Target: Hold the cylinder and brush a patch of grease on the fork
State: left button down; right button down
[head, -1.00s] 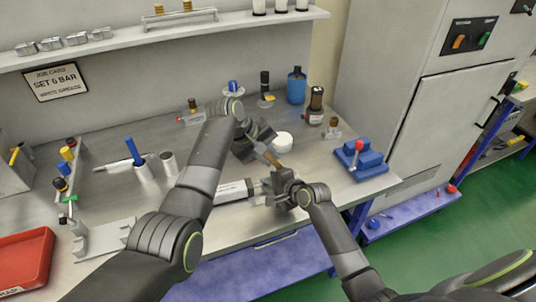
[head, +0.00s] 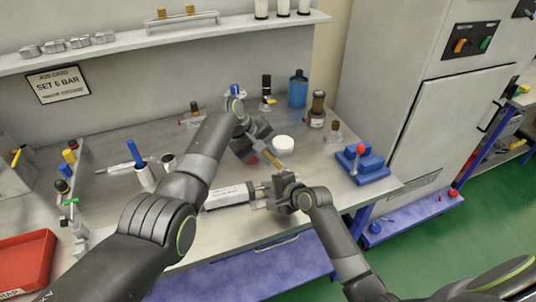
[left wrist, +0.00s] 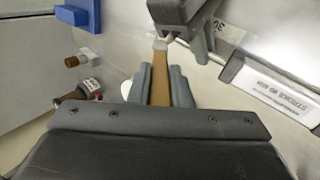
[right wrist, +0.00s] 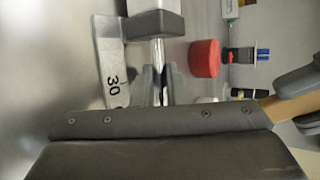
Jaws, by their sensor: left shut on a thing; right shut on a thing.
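My left gripper (head: 254,147) is shut on a brush (head: 273,160) with a wooden handle. In the left wrist view the handle (left wrist: 160,78) points away between the fingers, and its pale tip (left wrist: 160,44) is close to my right gripper (left wrist: 182,22); I cannot tell whether they touch. The cylinder (head: 230,196), a pale labelled body, lies low over the bench. My right gripper (head: 285,188) is shut at its rod end. In the right wrist view the shiny rod (right wrist: 157,58) runs from the dark end cap (right wrist: 155,26) into the fingers. The fork is mostly hidden there.
A scale piece marked 30 (right wrist: 110,62) lies beside the rod. A red round thing (right wrist: 205,58) is near it. A white round tub (head: 283,143), a blue bottle (head: 298,90) and a blue block with a red-knobbed lever (head: 362,165) stand behind and right.

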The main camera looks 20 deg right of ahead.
pick_arm(q)
jog(key=shift+r, duration=3.5)
pick_arm(e)
jog(key=c, duration=1.4)
grip_release()
jog(key=shift+f, duration=0.15)
jog(key=shift+s+f, duration=0.1)
pick_arm(q)
jog(key=shift+a, duration=0.1)
pick_arm(e)
jog(key=shift+s+d+r, duration=0.2)
jog(key=shift+s+r, duration=0.1)
jog(key=shift+s, duration=0.2)
jog(key=v, duration=1.1)
jog(key=shift+w+r, duration=0.2)
jog(key=shift+r, duration=0.05)
